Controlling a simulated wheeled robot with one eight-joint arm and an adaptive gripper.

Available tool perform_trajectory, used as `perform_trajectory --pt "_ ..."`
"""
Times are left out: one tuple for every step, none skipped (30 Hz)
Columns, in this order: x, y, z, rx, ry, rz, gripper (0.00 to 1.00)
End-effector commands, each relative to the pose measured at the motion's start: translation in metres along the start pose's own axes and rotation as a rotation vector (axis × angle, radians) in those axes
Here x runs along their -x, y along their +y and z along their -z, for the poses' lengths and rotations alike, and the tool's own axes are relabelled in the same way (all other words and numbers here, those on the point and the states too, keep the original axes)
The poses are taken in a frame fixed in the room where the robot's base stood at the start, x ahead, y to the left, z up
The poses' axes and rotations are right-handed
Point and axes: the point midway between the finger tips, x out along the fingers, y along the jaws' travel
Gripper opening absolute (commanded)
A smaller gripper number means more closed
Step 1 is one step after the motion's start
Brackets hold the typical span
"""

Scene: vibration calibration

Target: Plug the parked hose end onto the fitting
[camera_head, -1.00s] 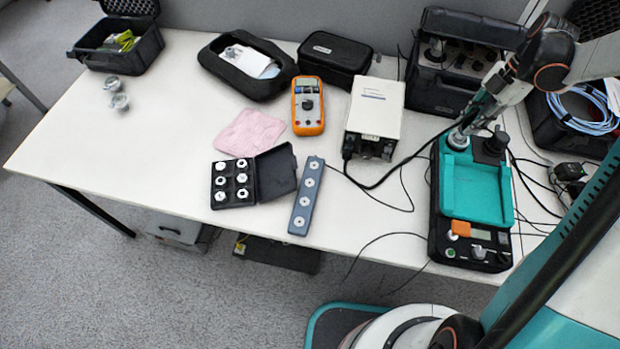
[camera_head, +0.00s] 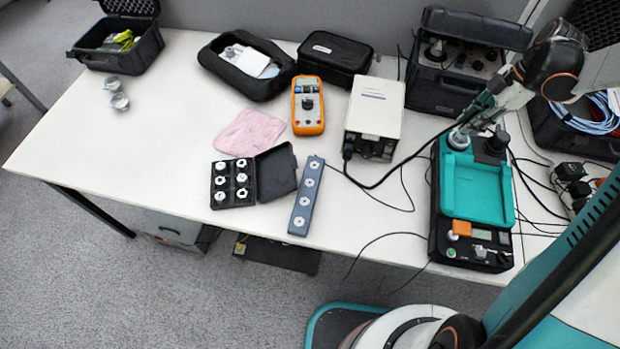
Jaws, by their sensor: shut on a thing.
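My gripper (camera_head: 474,118) is at the upper left corner of the teal-topped calibrator (camera_head: 480,190) on the right of the table. It is shut on what looks like the hose end, which is mostly hidden by the fingers. The fitting, a round silver-grey piece (camera_head: 458,140), stands at the calibrator's back left corner, just under the fingertips. I cannot tell whether the hose end touches it. A black line (camera_head: 405,162) runs from the front of the white box (camera_head: 375,108) up along my gripper.
A dark knob (camera_head: 497,143) stands just right of the fitting. A black case (camera_head: 450,85) is behind the calibrator, with coiled blue cable (camera_head: 597,115) to its right. Left are an orange multimeter (camera_head: 307,105), a grey strip (camera_head: 306,197) and an open box of adapters (camera_head: 233,182).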

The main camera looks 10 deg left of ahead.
Motion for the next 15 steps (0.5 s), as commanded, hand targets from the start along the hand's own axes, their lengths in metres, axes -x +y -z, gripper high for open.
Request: perform_trajectory --pt "-0.0003 -0.0001 0.0001 -0.002 0.000 0.000 0.00" --pt "-0.0003 -0.0001 0.0001 -0.002 0.000 0.000 0.00" --pt "-0.0002 -0.0001 0.0001 -0.001 0.000 0.000 0.00" --pt "-0.0002 -0.0001 0.0001 -0.001 0.000 0.000 0.00" --pt "-0.0002 -0.0001 0.0001 -0.001 0.000 0.000 0.00" --pt "-0.0002 -0.0002 0.0001 -0.003 0.000 0.000 0.00" --pt "-0.0002 -0.0004 0.0001 -0.011 0.000 -0.003 0.00" --pt "-0.0002 -0.0006 0.0000 -0.026 0.000 -0.008 0.00" --pt "-0.0003 -0.0012 0.0001 -0.058 -0.001 -0.017 0.00" --pt "-0.0002 -0.0018 0.0001 -0.089 0.000 -0.027 0.00" --pt "-0.0002 -0.0021 0.0001 -0.123 0.000 -0.038 0.00" --pt "-0.0003 -0.0024 0.0001 -0.170 -0.001 -0.053 0.00" --pt "-0.0004 -0.0027 0.0002 -0.203 0.000 -0.063 0.00" --pt "-0.0004 -0.0027 0.0001 -0.234 0.000 -0.073 0.00" --pt "-0.0005 -0.0029 0.0003 -0.270 0.000 -0.084 0.00"
